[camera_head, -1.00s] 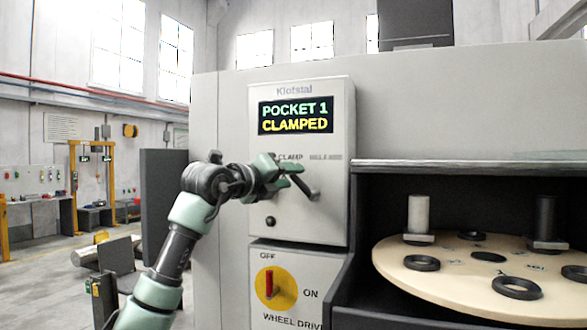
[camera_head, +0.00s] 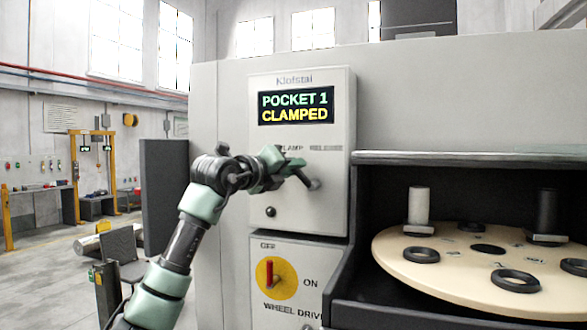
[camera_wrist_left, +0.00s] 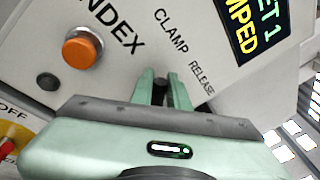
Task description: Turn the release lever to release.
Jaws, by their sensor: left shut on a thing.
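The release lever (camera_head: 314,184) is a dark handle on the grey control box (camera_head: 335,220), below the words CLAMP and RELEASE. Its visible end points down and to the right in the head view. My left gripper (camera_head: 297,167) is shut on the lever, with its green fingers partly covering it. In the left wrist view a dark piece of the lever (camera_wrist_left: 160,90) shows between the two fingers, and the hand hides the rest. The display (camera_head: 295,106) reads POCKET 1 CLAMPED. My right gripper is not in view.
A yellow disc with a red switch (camera_head: 268,278), marked WHEEL DRIVE, sits below the box. A round tan wheel (camera_head: 455,268) with black rings and two cylinders is at the right. An orange button (camera_wrist_left: 82,47) marked INDEX shows in the left wrist view.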

